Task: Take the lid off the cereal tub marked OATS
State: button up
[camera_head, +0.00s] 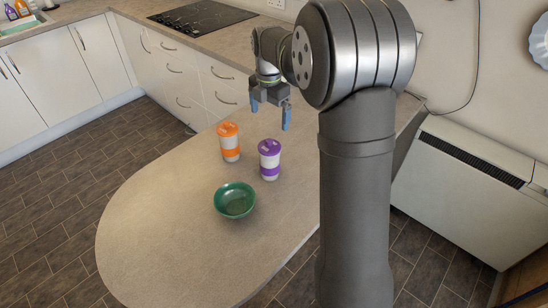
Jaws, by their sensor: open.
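Two white tubs stand upright on the counter, each with its lid on. One tub (230,149) has an orange lid (227,129) and an orange band. The other tub (269,166), to its right and a little nearer, has a purple lid (269,146) and a purple band. Both lids carry small markings, too small to read, so I cannot tell which tub is marked OATS. My gripper (270,117) is open and empty, with blue fingertips pointing down. In the picture it shows just above the two tubs, apart from both.
A green bowl (235,200) sits in front of the tubs. The rounded counter (160,235) is clear to the left and front. A black hob (203,16) lies at the back. A white heater (465,190) stands right of the counter, beyond my arm.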

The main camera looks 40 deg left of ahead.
jog(key=shift+c, duration=0.7)
notch_tip(320, 180, up, 6)
jog(key=w+m, duration=0.1)
jog(key=m, duration=1.7)
send_over(269, 140)
jog(key=f, duration=1.1)
jog(key=shift+w+f, duration=0.35)
jog(key=shift+s+d+f, duration=0.1)
jog(key=shift+s+f, duration=0.1)
jog(key=shift+f, duration=1.15)
jog(key=shift+s+f, duration=0.2)
jog(key=shift+f, duration=1.15)
jog(key=shift+c, duration=0.4)
jog(key=c, duration=1)
